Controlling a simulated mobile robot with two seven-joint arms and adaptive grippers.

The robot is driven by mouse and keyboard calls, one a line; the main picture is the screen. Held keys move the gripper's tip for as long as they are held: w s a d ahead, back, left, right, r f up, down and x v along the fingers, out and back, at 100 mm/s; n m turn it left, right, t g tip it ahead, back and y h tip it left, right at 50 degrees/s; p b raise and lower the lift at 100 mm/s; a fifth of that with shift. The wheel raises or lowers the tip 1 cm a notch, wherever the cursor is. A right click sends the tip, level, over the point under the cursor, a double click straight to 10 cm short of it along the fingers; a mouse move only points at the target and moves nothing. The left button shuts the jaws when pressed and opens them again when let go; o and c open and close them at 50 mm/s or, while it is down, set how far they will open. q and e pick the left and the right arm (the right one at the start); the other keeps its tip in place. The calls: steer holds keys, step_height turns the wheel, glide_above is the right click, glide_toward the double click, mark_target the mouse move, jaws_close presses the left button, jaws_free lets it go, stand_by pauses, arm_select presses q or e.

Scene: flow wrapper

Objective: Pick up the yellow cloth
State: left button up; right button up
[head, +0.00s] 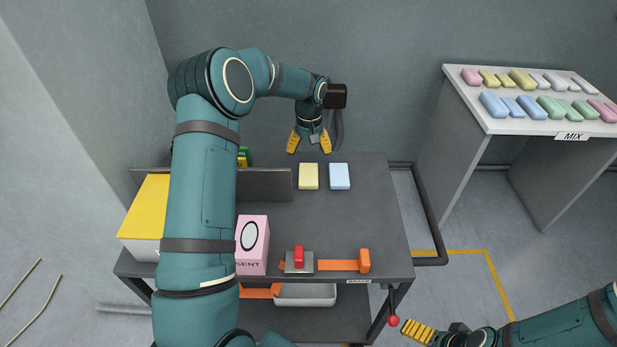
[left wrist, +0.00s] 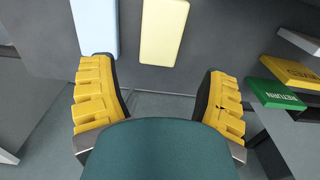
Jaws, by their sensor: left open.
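The yellow cloth (head: 308,176) lies flat as a folded rectangle on the dark grey table (head: 365,220), towards its back edge. A light blue cloth (head: 340,176) lies just to its right. My left gripper (head: 309,143) is open and empty, pointing down just behind the yellow cloth. In the left wrist view, the yellow cloth (left wrist: 163,30) shows beyond the open fingers (left wrist: 157,78), apart from them, with the blue cloth (left wrist: 95,27) beside it. My right gripper (head: 418,332) is at the lower right, off the table; its jaw opening is unclear.
A grey upright panel (head: 268,185) stands left of the cloths. A white shelf (head: 515,124) with several coloured cloths stands at right. The table's right-middle is clear.

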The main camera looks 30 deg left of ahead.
mark_target(308, 173)
arm_select(q)
step_height(308, 173, down, 5)
steer(key=shift+f+b, duration=0.1)
steer(key=shift+b, duration=0.25)
step_height(308, 173, down, 5)
steer(key=shift+s+f+b, duration=0.1)
steer(key=shift+s+b, duration=0.05)
steer(key=shift+b, duration=0.55)
steer(key=c, duration=0.6)
